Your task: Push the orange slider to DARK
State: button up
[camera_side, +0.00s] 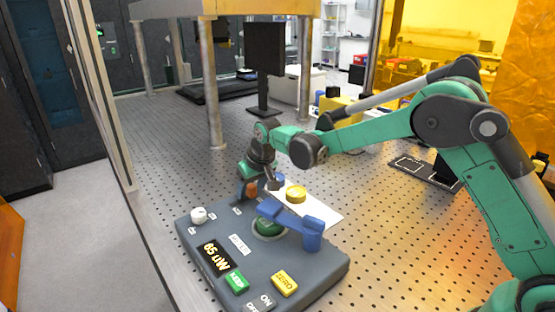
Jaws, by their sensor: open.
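A grey instrument box (318,268) stands on the perforated metal table. A small orange piece (252,188), which looks like the slider, shows at its back edge, partly hidden by my gripper. My gripper (258,186) points down there, with its jaws open and a dark finger to either side of the orange piece. I cannot tell whether a finger touches it. The small labels on the box near it are too small to read, so the DARK mark cannot be made out.
The box carries a white knob (198,215), a lit display (215,257) reading about 65 uW, a green button (237,283) and a yellow button (285,284). A blue bracket (297,222) rises over a green round part. A gold disc (296,194) lies on white paper behind.

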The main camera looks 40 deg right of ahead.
grip_shut()
dwell(1.4)
